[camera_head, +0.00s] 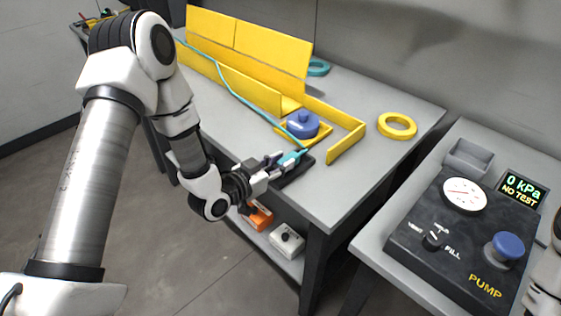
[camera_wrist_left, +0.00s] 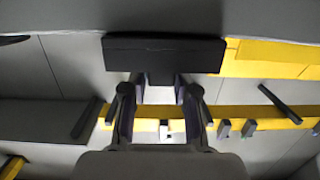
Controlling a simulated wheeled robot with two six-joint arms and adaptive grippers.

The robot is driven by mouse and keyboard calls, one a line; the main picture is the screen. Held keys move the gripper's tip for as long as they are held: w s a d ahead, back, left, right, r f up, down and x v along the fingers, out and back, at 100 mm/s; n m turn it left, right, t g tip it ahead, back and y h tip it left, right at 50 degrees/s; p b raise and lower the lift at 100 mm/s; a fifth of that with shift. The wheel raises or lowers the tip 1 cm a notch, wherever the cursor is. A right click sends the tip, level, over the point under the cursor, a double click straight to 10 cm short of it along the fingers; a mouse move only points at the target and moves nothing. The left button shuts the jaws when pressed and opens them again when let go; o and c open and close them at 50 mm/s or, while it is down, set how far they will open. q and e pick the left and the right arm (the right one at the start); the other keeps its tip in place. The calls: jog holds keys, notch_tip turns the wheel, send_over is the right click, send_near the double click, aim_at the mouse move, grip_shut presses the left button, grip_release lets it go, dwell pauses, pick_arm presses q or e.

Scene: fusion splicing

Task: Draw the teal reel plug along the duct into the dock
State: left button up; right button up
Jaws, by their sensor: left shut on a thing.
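My left gripper (camera_head: 279,160) is shut on the teal reel plug (camera_head: 292,157) near the front edge of the table. A black block (camera_head: 297,174), probably the dock, lies right beside and under the plug; I cannot tell whether the plug is seated in it. A teal cable (camera_head: 232,92) runs back from the plug along the yellow duct (camera_head: 232,79). In the left wrist view the black block (camera_wrist_left: 165,53) is just beyond the fingertips of my left gripper (camera_wrist_left: 160,82), and the plug is mostly hidden. My right gripper is out of view.
A blue round piece (camera_head: 302,122) sits at the duct's bend, behind the plug. A yellow ring (camera_head: 397,126) lies to the right, and a teal ring (camera_head: 318,67) behind the duct. A pump unit (camera_head: 450,245) stands on the right-hand table. The front right tabletop is clear.

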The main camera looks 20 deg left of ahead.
pick_arm(q)
jog(key=shift+f+b, duration=0.5)
jog(key=shift+f, duration=0.05)
jog(key=o, duration=1.1)
jog(key=v, duration=0.7)
jog(key=shift+a, duration=0.15)
jog(key=shift+s, duration=0.2)
